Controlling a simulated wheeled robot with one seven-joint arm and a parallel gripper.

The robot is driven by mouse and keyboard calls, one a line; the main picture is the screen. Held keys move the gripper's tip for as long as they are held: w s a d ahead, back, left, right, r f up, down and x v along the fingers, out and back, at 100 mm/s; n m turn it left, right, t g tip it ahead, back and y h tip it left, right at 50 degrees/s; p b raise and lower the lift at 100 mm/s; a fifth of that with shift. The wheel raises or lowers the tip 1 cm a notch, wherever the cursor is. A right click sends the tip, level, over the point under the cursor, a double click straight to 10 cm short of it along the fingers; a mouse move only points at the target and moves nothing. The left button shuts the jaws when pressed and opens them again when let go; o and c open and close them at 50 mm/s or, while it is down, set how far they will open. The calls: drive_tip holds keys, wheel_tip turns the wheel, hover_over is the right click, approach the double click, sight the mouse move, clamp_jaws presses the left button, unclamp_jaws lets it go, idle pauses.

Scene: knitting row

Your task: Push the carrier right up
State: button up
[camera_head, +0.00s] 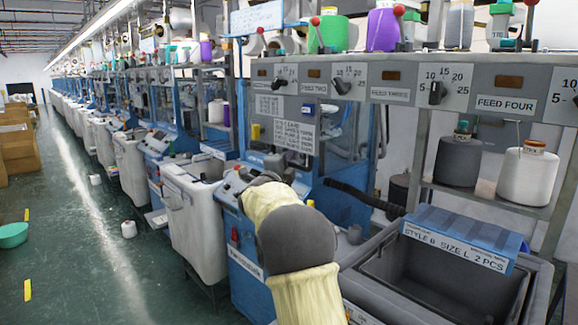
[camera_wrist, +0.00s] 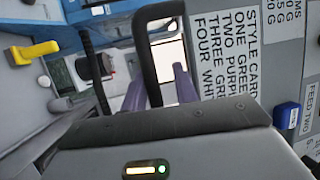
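In the wrist view a black loop-shaped handle (camera_wrist: 144,55) stands ahead of my gripper (camera_wrist: 159,77). The two purple-grey fingers are apart, close to the loop; I cannot tell whether they touch it. I cannot tell for sure whether this loop belongs to the carrier. In the head view my arm covers my gripper and the front of the blue knitting machine (camera_head: 245,277), and no carrier can be picked out there.
A style card (camera_wrist: 228,60) and a blue box (camera_wrist: 287,115) are right of the fingers; a yellow lever (camera_wrist: 33,52) is at left. A grey bin (camera_head: 440,285) stands right of my arm, a white bin (camera_head: 192,222) left. The green aisle floor (camera_head: 90,245) is mostly clear.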

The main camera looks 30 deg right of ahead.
drive_tip(key=shift+o, duration=0.7)
drive_tip(key=shift+s+r, duration=0.1)
drive_tip(key=shift+f, duration=0.2)
drive_tip(key=b+v, duration=0.4)
drive_tip(key=v, duration=1.3)
drive_tip(key=shift+a, duration=0.2)
